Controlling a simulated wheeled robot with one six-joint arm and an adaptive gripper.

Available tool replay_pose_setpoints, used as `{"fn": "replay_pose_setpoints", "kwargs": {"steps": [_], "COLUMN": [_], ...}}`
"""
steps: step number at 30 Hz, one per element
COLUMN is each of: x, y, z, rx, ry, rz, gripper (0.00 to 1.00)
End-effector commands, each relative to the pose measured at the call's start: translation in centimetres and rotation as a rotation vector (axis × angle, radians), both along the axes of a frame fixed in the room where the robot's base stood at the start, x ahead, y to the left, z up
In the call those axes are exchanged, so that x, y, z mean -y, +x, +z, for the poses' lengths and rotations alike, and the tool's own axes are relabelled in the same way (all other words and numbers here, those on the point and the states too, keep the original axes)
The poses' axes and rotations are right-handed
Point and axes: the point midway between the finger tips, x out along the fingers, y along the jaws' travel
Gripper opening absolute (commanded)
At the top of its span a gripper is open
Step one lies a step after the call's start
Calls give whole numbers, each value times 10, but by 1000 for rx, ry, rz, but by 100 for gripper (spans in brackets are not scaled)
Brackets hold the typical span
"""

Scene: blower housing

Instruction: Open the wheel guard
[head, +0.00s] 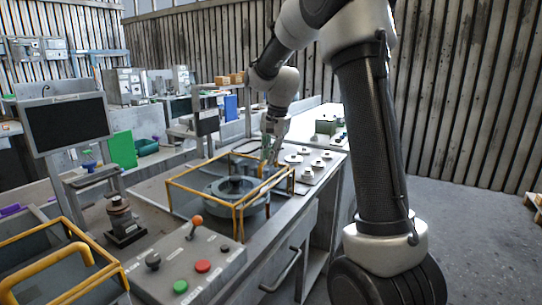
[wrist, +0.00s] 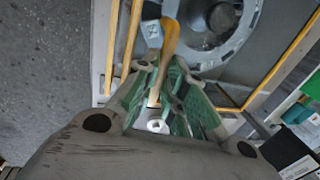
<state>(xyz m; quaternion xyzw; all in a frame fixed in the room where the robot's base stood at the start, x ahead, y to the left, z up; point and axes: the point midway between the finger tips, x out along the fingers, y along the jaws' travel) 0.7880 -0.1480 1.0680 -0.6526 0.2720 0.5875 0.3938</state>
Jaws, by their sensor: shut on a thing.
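The wheel guard (head: 203,195) is a yellow bar frame, sitting low and level around a grey wheel (head: 236,187) on the bench in the head view. My gripper (head: 270,150) is at its far right side. In the wrist view, the green finger pads of my gripper (wrist: 172,88) are closed on an orange-yellow bar of the guard (wrist: 169,42). The grey wheel housing (wrist: 212,28) shows just beyond the fingers. Part of the gripped bar is hidden between the pads.
A control panel with a red button (head: 203,266), a green button (head: 181,287) and an orange-knobbed lever (head: 196,221) stands in front of the guard. Another yellow frame (head: 75,252) is at the lower left. Round metal parts (head: 305,172) lie on the right. Open floor (head: 470,240) lies beyond.

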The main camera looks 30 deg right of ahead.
Motion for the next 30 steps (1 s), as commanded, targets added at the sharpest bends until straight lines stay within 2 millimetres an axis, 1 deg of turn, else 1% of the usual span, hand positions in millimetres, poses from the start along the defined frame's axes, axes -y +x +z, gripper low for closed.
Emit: {"fn": "replay_pose_setpoints", "kwargs": {"steps": [5,8,15,21,24,30], "x": [-16,-31,-75,-110,-123,-141], "y": [24,45,112,165,185,213], "z": [0,0,-1,-1,-1,-1], "rx": [2,2,3,2,2,3], "ry": [1,0,1,0,-1,1], "rz": [3,4,4,2,2,1], "gripper": [0,0,0,0,0,0]}}
